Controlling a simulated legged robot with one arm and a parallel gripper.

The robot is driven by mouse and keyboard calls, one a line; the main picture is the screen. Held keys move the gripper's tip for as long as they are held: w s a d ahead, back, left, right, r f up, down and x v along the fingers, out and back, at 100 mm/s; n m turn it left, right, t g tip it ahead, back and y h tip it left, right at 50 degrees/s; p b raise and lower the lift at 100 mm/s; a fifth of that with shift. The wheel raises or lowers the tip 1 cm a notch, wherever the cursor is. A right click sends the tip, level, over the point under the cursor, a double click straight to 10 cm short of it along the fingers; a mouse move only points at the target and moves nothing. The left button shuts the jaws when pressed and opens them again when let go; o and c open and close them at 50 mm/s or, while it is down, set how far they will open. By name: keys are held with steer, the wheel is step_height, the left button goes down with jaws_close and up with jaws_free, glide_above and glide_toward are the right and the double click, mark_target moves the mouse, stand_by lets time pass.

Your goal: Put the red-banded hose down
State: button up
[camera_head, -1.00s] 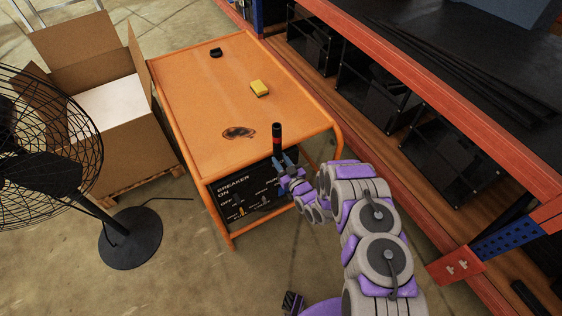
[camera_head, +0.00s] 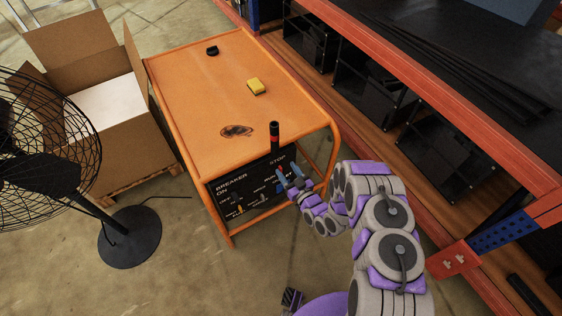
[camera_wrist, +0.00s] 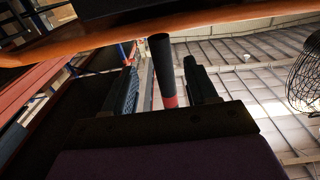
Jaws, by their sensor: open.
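The red-banded hose (camera_head: 274,132) is a short black tube with a red band. It stands upright at the front edge of the orange machine (camera_head: 196,105). My gripper (camera_head: 287,171) is open in front of the panel, just below and right of the hose. In the wrist view the hose (camera_wrist: 160,62) shows between my two spread fingers (camera_wrist: 163,82), with gaps on both sides. Its red band is near the palm end in that view. What supports the hose's lower end cannot be told.
The front panel (camera_head: 250,188) has switches. A black fan (camera_head: 126,240) and a cardboard box (camera_head: 125,130) stand left. Orange shelving (camera_head: 430,90) runs along the right.

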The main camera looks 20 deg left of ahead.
steer(key=shift+v, duration=2.55)
